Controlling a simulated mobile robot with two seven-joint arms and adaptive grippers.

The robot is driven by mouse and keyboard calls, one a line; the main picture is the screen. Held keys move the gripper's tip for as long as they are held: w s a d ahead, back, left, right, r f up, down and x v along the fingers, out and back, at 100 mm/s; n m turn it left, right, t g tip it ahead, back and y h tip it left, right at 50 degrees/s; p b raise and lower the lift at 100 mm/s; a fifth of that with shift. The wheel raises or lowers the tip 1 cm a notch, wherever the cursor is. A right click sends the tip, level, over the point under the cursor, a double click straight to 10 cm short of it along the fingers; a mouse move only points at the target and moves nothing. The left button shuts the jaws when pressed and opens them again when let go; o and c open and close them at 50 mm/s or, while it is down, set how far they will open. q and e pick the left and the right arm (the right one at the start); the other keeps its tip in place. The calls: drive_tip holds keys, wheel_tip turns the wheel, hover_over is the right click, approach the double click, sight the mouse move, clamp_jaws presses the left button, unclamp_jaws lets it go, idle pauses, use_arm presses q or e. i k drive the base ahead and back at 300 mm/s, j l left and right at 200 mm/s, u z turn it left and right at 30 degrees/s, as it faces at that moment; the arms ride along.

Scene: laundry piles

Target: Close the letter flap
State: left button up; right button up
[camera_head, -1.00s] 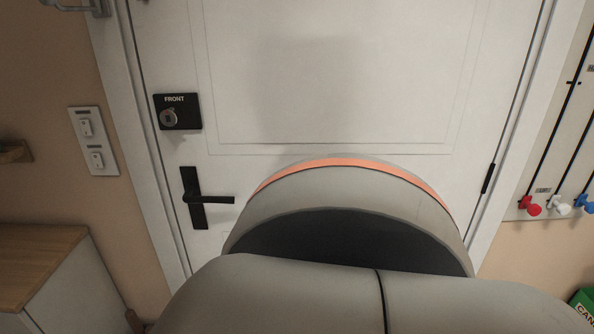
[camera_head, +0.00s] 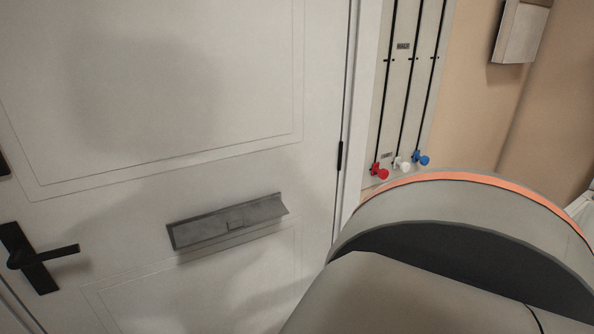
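The letter flap (camera_head: 228,222) is a grey metal plate set across the white front door (camera_head: 120,120), right of the handle and below the upper panel. Its right end appears tilted out from the door, so it looks at least partly open. My grey arm with an orange band fills the lower right of the head view, to the right of the flap and not visibly touching it. Neither of my grippers is in view.
A black door handle (camera_head: 42,257) sticks out at the lower left. To the right of the door, a wall panel (camera_head: 378,95) carries red (camera_head: 379,171), white (camera_head: 402,163) and blue (camera_head: 421,158) sliders. The space in front of the flap looks clear.

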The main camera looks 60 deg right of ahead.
sight(199, 231)
drive_tip(key=z, duration=1.4)
